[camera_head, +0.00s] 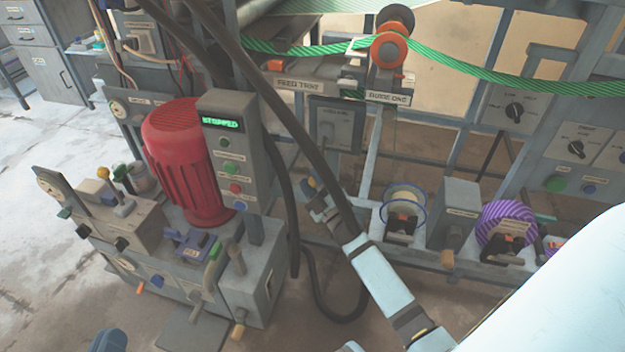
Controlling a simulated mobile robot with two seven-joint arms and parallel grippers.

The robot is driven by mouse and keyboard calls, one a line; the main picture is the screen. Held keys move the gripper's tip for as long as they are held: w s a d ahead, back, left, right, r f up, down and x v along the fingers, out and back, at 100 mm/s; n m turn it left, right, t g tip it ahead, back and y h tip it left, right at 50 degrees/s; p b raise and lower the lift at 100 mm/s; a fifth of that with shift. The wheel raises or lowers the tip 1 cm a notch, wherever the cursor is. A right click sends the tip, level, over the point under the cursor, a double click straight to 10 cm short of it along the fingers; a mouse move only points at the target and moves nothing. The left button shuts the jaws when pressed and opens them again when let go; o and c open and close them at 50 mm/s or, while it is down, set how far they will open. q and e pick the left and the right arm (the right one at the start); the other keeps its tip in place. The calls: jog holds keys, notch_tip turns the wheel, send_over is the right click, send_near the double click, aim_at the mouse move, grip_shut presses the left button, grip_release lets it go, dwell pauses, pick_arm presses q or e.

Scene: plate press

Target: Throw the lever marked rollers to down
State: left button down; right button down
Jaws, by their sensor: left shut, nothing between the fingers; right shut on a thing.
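My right gripper (313,190) is at the end of the pale blue arm that comes up from the lower right. It is shut on a small lever handle with an orange-yellow tip, below the grey switch panel (335,122). My fingers hide most of the handle. The panel's label is too small to read, so I cannot confirm the rollers mark. A blue-grey piece at the bottom left edge looks like my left gripper (108,341). It is shut and empty, and mostly cut off.
A red motor (182,160) and a grey control box with a green "STOPPED" display (222,124) stand left of my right gripper. Dark hoses hang close beside it. A green striped web (470,72) crosses above. Spools (507,222) sit to the right.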

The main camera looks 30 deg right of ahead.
jog(key=shift+d+f, duration=0.3)
jog(key=shift+d, duration=0.25)
jog(key=c, duration=0.9)
grip_release()
jog(key=shift+w, duration=0.1)
jog(key=shift+o, duration=0.5)
jog(key=shift+w+d+f, duration=0.1)
jog(key=shift+f, duration=0.2)
jog(key=shift+r, duration=0.15)
jog(key=shift+a, duration=0.25)
